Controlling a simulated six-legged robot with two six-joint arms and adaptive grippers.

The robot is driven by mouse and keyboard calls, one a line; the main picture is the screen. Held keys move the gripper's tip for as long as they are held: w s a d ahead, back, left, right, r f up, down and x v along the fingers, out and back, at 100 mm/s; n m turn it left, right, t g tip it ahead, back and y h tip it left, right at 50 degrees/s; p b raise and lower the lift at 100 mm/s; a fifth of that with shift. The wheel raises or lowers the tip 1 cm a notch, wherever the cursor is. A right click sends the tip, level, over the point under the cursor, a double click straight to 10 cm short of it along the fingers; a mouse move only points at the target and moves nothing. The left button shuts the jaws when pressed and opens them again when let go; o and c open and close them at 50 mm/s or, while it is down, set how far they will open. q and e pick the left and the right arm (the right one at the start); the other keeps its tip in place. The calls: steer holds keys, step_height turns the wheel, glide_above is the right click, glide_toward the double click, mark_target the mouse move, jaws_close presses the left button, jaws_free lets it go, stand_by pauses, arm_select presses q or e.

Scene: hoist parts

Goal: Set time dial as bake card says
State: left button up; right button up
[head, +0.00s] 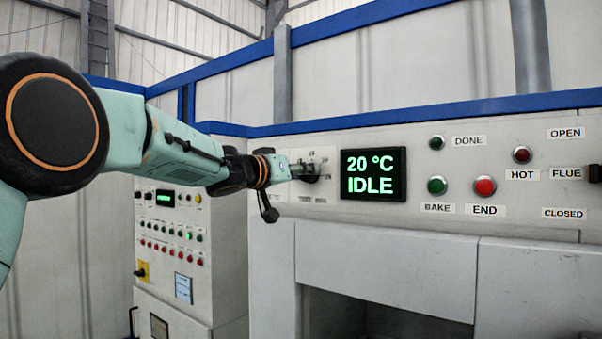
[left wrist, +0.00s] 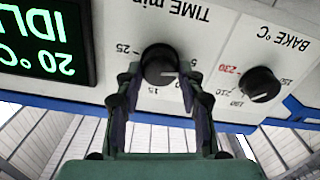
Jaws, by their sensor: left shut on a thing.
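The time dial (left wrist: 160,64) is a round black knob under the label TIME min, which shows upside down in the left wrist view. Numbers 25, 15 and 5 are around it. A pale line on it seems to point toward the 5 side; the exact setting is hard to read. My left gripper (left wrist: 158,82) is shut on the dial, one finger on each side. In the head view the left gripper (head: 300,172) reaches the panel left of the display and hides most of the dial. No bake card can be made out for certain. My right gripper is not in view.
The BAKE °C dial (left wrist: 260,84) is beside the time dial. The display (head: 373,175) reads 20 °C IDLE. BAKE (head: 437,185) and END (head: 485,186) buttons are to its right. A control cabinet (head: 172,260) bears a small blue sheet (head: 184,288), too small to read.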

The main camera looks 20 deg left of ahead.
arm_select(q)
steer(key=c, duration=0.3)
steer(key=shift+c, duration=0.2)
steer(key=shift+r+m, duration=0.1)
steer(key=shift+m, duration=0.2)
steer(key=shift+m+p, duration=1.55)
steer(key=shift+m, duration=2.95)
steer(key=shift+d, duration=0.1)
